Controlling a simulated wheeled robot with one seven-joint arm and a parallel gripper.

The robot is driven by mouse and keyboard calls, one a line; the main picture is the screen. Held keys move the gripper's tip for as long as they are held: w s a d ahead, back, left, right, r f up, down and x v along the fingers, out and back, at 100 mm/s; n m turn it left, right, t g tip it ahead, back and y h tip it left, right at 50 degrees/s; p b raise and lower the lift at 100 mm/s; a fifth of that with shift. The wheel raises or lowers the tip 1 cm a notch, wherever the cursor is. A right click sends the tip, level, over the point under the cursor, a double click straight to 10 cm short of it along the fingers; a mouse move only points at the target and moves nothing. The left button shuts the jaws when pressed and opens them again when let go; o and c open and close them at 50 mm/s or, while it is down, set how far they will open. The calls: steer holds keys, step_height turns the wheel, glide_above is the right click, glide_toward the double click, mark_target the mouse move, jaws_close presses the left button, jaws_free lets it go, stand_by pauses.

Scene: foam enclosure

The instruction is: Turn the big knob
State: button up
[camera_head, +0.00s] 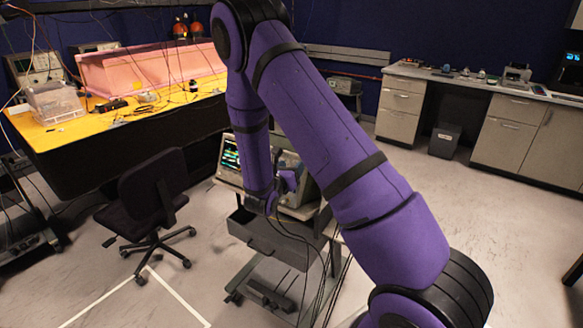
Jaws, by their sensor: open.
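The big knob cannot be made out. An instrument (229,154) with a lit screen of green traces stands on a cart in the middle, and my purple arm covers much of its front. My gripper (287,181) is small and partly hidden at the end of my arm, in front of the instrument's right part. It is open, and nothing shows held in it. Whether it touches the instrument cannot be told from here.
The grey cart (270,238) has a drawer and hanging cables. A black office chair (150,200) stands to its left. A yellow-topped bench (60,135) with a pink foam box (150,68) is at the back left. Cabinets (510,130) line the right. The floor at right is clear.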

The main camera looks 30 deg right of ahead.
steer(key=shift+w+d, duration=0.25)
steer(key=shift+d, duration=0.15)
steer(key=c, duration=0.9)
steer(key=shift+m, duration=0.4)
steer(key=m+g+h, duration=0.1)
steer(key=m+g, duration=0.1)
steer(key=m, duration=0.2)
steer(key=shift+w+a+m, duration=0.1)
steer(key=shift+m, duration=0.2)
steer(key=m+g, duration=0.1)
steer(key=m, duration=0.2)
steer(key=m+g, duration=0.2)
steer(key=m, duration=0.2)
steer(key=shift+g+h, duration=0.3)
steer(key=shift+h, duration=0.1)
steer(key=shift+w, duration=0.1)
